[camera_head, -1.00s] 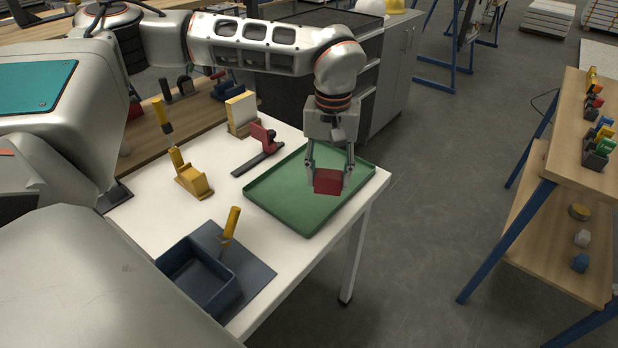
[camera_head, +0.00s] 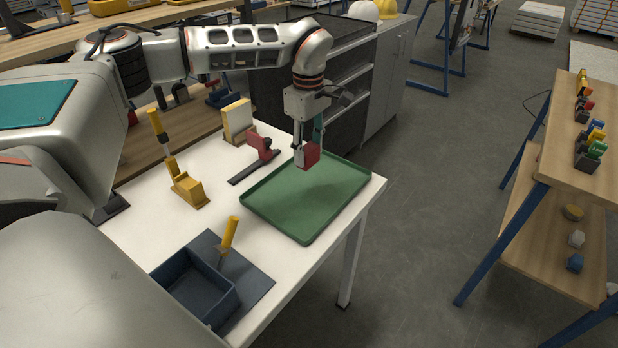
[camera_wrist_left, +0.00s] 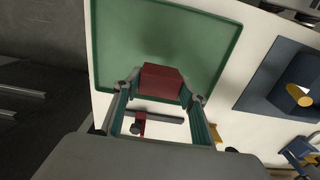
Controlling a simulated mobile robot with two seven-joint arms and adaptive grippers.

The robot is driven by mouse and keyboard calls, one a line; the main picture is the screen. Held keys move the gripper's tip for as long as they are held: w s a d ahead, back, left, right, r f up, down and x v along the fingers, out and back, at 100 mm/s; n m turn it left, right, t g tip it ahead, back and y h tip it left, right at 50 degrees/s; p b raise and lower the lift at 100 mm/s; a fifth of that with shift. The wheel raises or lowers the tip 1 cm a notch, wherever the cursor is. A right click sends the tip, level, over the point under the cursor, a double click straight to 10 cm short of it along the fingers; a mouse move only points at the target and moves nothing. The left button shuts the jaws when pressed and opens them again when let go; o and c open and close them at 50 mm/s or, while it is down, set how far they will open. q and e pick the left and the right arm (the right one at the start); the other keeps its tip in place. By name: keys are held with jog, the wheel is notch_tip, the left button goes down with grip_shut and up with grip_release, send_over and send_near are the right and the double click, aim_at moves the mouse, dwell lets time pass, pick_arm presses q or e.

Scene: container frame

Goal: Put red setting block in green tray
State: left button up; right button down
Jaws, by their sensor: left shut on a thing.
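The red setting block (camera_head: 309,155) is between the fingers of my left gripper (camera_head: 308,152), over the far left part of the green tray (camera_head: 300,212). My left gripper is shut on the block. In the left wrist view the red block (camera_wrist_left: 161,82) sits between the two fingertips (camera_wrist_left: 160,90), with the green tray (camera_wrist_left: 218,50) behind it. The block appears held above the tray; the exact height cannot be told. The tray is otherwise empty. My right gripper is not in view.
A red-and-black clamp (camera_head: 257,155) lies just left of the tray. A yellow tool (camera_head: 186,187) stands further left on the white table (camera_head: 140,225). A dark blue bin (camera_head: 195,285) with a yellow-handled tool (camera_head: 230,235) is at the near side. A wooden shelf stand (camera_head: 560,190) is at right.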

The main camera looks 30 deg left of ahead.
aim_at(309, 163)
pick_arm(q)
notch_tip(309, 163, down, 4)
jog(key=shift+f, duration=0.25)
notch_tip(309, 163, down, 4)
jog(key=shift+r+b, duration=0.1)
jog(key=shift+b, duration=0.4)
jog(key=shift+f, duration=0.25)
jog(key=shift+r, duration=0.1)
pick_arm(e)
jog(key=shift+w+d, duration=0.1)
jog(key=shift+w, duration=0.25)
pick_arm(q)
jog(key=o, duration=1.3)
